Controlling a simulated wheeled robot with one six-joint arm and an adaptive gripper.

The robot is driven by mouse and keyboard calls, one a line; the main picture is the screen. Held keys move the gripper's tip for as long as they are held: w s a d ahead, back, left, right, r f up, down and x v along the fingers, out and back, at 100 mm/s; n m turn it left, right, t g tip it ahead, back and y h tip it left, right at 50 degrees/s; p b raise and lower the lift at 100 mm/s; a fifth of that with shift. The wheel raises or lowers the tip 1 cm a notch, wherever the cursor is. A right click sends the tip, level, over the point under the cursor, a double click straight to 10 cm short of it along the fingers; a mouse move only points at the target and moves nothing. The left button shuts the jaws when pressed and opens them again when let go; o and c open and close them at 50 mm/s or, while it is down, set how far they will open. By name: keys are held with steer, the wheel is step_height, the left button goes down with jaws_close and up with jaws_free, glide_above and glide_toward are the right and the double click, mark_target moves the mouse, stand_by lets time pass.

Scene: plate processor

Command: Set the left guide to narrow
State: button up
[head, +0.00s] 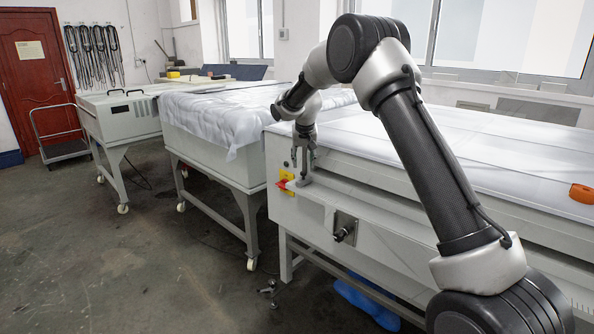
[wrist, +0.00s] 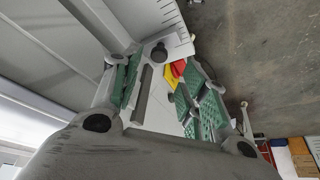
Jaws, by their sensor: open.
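My gripper (head: 303,155) points down at the left end of the white machine's front ledge. In the wrist view its green-padded fingers (wrist: 160,68) are spread apart. A grey bar with a round dark knob (wrist: 158,52) shows between them, with no clear contact; it looks like the left guide. In the head view a small grey part (head: 304,182) shows just below the fingers, partly hidden. A white edge with dark tick marks (wrist: 168,17) lies by the knob. I cannot tell which width the guide is set to.
A red and yellow switch (head: 285,181) sits close beside my gripper, also in the wrist view (wrist: 177,70). A black crank handle (head: 344,233) sticks out of the machine front. An orange object (head: 582,193) lies on top at right. The floor (head: 130,250) at left is open.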

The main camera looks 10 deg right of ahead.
mark_target(303, 172)
steer(key=x, duration=0.5)
steer(key=shift+d+f, duration=0.1)
steer(key=shift+f, duration=0.3)
jaws_close()
